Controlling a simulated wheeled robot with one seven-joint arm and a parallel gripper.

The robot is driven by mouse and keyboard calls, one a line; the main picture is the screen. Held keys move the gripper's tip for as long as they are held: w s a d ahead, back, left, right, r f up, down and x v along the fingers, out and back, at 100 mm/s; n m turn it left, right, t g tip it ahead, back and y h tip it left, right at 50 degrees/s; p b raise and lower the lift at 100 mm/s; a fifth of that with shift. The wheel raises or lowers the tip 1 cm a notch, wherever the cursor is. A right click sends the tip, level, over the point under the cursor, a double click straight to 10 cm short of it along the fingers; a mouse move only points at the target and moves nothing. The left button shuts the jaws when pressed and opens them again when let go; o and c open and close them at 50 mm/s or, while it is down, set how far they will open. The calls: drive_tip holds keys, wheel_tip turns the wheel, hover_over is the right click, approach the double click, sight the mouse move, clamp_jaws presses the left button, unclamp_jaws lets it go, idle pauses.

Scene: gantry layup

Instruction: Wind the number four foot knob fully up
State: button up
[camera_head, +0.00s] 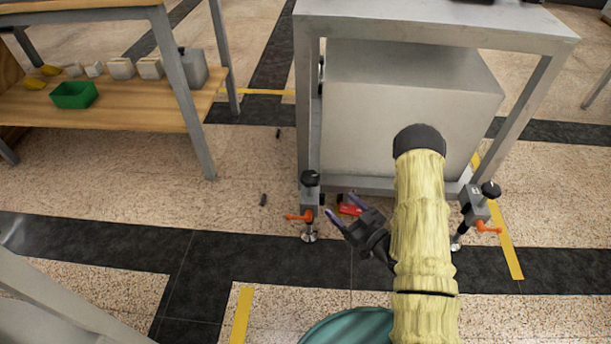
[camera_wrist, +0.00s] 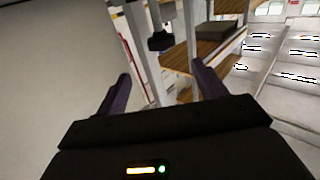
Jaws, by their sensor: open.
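Two levelling feet stand at the front legs of a grey metal table frame (camera_head: 430,30). The left foot has a black knob (camera_head: 310,178) on top, an orange lever (camera_head: 300,216) and a round pad on the floor. The right foot has a black knob (camera_head: 490,188) and an orange lever (camera_head: 488,229). I cannot read which is number four. My gripper (camera_head: 341,205) is open and empty, low down, just right of the left foot and apart from its knob. In the wrist view, a dark knob (camera_wrist: 160,41) shows beyond and between the open fingers (camera_wrist: 160,82).
A large grey box (camera_head: 400,110) fills the frame behind the feet. A red object (camera_head: 350,209) lies behind my gripper. A wooden-shelved bench (camera_head: 130,115) holding a green bin (camera_head: 74,95) stands at left. Small dark pieces (camera_head: 263,199) lie on the floor. Floor left of the frame is mostly clear.

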sight(304, 172)
drive_tip(key=b+x, duration=0.6)
drive_tip(key=x, duration=0.9)
drive_tip(key=shift+w+a+f+b, duration=0.1)
drive_tip(key=shift+w+a+b, duration=0.05)
drive_tip(key=shift+a+b, duration=0.2)
drive_tip(key=shift+w+a, duration=0.4)
drive_tip(key=c, duration=1)
